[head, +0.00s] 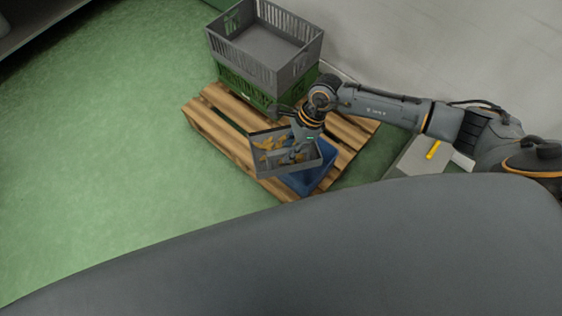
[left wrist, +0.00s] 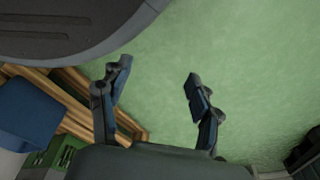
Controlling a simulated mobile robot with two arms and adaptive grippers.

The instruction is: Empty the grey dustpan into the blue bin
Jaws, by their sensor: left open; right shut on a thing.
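The grey dustpan (head: 287,168) is in the head view, with yellow-brown scraps (head: 268,147) lying in it. My right gripper (head: 297,150) is shut on the dustpan and holds it over the pallet, partly above the blue bin (head: 318,180). The dustpan and arm hide much of the bin, and I cannot tell what is inside it. The dustpan looks about level. My left gripper (left wrist: 158,72) is open and empty above the green floor in the left wrist view. A blue surface, apparently the bin (left wrist: 28,110), shows at the left there.
The bin stands on a wooden pallet (head: 211,119). A grey crate (head: 262,52) sits on a green crate (head: 240,88) at the pallet's back. A light grey panel with a yellow part (head: 433,149) lies at the right. The green floor (head: 110,160) left of the pallet is clear.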

